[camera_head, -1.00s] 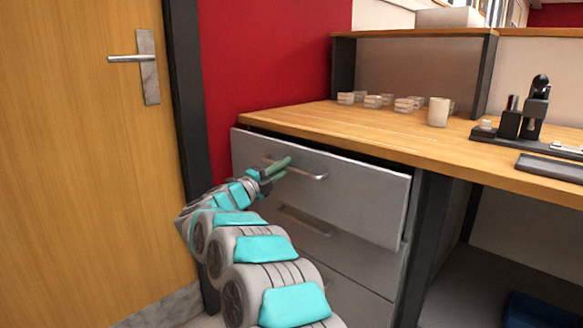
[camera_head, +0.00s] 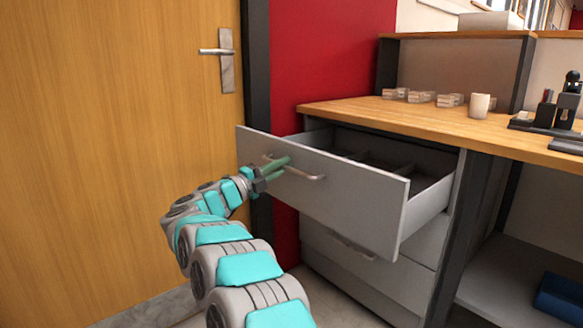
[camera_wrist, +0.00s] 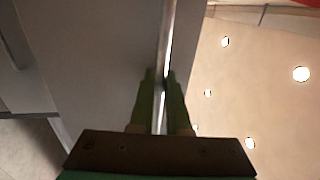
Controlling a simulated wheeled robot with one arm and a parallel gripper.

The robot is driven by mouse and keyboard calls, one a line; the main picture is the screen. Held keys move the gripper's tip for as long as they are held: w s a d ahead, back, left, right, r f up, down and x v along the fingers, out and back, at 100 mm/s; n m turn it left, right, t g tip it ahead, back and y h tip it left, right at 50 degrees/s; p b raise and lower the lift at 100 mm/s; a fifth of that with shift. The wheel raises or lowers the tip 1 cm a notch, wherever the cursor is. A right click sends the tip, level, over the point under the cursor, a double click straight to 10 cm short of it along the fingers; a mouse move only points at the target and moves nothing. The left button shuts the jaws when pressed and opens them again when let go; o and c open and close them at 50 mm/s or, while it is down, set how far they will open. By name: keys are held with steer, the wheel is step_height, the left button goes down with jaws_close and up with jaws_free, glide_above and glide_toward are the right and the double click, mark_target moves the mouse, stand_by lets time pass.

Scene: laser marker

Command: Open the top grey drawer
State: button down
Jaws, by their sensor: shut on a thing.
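The top grey drawer (camera_head: 345,200) is pulled well out of the cabinet under the wooden counter. Its inside shows dividers and looks empty where I can see it. My gripper (camera_head: 284,163) is shut on the left part of the drawer's metal bar handle (camera_head: 312,177). In the wrist view the two green fingers of my gripper (camera_wrist: 162,75) close around the handle bar (camera_wrist: 168,40). The drawer front (camera_wrist: 95,60) fills the left of that view.
A lower drawer (camera_head: 350,255) below is shut. The counter (camera_head: 390,112) above holds a white mug (camera_head: 480,105), small stacked items and black desk items. A wooden door (camera_head: 100,150) stands to the left. A blue box (camera_head: 560,296) lies at lower right.

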steer(key=shift+r+b+v, duration=0.15)
steer(key=shift+r+v, duration=0.05)
steer(key=shift+v, duration=1)
steer(key=shift+r+b+v, duration=0.15)
steer(key=shift+v, duration=1.05)
steer(key=c, duration=1.2)
jaws_free()
steer(key=shift+o, duration=0.2)
steer(key=shift+a, duration=0.1)
steer(key=v, duration=0.7)
steer(key=shift+s+a, duration=0.25)
